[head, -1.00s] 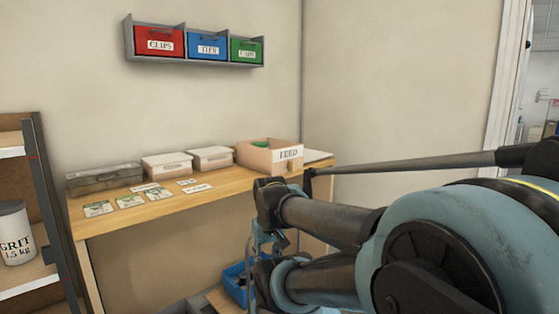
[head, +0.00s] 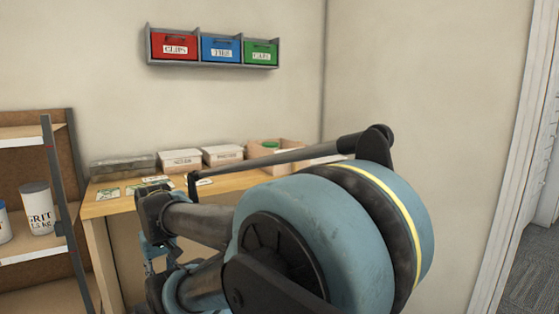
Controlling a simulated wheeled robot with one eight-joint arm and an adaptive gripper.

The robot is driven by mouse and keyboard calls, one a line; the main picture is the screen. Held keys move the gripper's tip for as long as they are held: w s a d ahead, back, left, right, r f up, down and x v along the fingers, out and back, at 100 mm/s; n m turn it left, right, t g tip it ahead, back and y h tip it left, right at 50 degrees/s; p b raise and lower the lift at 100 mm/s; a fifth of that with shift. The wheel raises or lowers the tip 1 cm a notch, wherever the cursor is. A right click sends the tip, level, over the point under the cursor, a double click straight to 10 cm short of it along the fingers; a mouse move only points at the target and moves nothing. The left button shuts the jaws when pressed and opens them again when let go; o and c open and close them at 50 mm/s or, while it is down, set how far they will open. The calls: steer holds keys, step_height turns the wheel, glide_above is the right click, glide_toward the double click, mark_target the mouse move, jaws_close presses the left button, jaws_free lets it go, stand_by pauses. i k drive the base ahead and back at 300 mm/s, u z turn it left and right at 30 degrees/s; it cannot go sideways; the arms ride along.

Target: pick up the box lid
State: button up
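No loose box lid can be made out for certain. On the wooden bench (head: 112,209) along the wall stand a grey lidded case (head: 124,167), a pale lidded box (head: 181,162) and a second pale lidded box (head: 222,156), each with its top closed. An open cardboard box (head: 262,154) stands to their right, partly behind my arm. My gripper (head: 150,258) hangs low in front of the bench, small and partly covered by my arm links. Its fingertips are too hidden to show whether it is open or shut.
A wall rack (head: 212,47) holds red, blue and green bins. A shelf unit (head: 50,212) at the left holds a white GRIT tub (head: 41,205). Cards (head: 108,193) lie on the bench front. A doorway with carpet (head: 530,270) opens at the right.

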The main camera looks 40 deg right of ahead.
mark_target(327, 160)
steer(key=u, duration=1.85)
steer(key=k, duration=2.65)
steer(key=z, duration=2.2)
